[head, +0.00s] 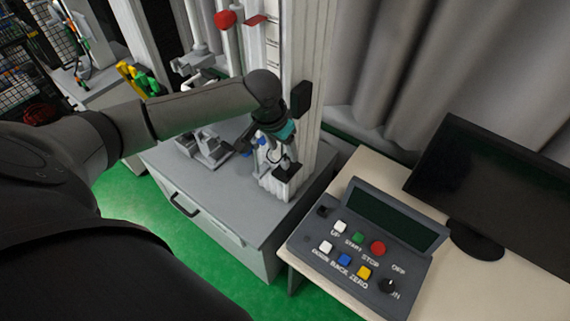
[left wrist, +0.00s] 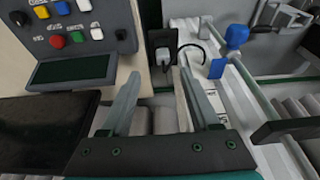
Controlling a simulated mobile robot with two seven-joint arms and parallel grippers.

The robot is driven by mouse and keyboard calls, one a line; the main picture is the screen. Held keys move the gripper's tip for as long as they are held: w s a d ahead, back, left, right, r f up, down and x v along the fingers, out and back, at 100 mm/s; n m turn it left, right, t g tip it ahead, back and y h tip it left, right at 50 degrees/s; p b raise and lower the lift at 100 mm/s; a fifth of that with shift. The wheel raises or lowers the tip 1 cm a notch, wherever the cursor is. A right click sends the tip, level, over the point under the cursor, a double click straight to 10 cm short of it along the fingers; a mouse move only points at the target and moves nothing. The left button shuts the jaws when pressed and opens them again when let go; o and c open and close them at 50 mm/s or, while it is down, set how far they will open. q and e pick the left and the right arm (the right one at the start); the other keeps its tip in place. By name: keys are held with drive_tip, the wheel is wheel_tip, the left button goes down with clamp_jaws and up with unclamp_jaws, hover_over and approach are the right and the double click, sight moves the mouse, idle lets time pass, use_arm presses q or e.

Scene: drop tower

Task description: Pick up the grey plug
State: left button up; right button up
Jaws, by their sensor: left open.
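The grey plug (left wrist: 163,56) is a small pale piece at the dark socket plate (left wrist: 156,38), in the upper middle of the left wrist view. A thin dark cable loops beside it. My left gripper (left wrist: 161,78) is open, and the plug lies ahead of the gap between its two fingers, apart from them. In the head view my left gripper (head: 283,157) points down over a dark-topped pale block at the foot of the tower. The plug cannot be made out clearly there. My right gripper is not in view.
A control panel (head: 362,245) with several coloured buttons stands on a pale desk at right, beside a dark monitor (head: 492,185). The tower's pale column (head: 305,70) rises close to my gripper. The grey cabinet (head: 215,215) has clear top space at its front.

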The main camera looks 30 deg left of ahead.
sight(284, 161)
use_arm(q)
drive_tip(key=shift+s+a+x, duration=0.1)
drive_tip(key=shift+a+x, duration=0.05)
drive_tip(key=shift+x, duration=1.5)
drive_tip(key=shift+s+a+x, duration=0.1)
drive_tip(key=shift+x, duration=1.55)
clamp_jaws()
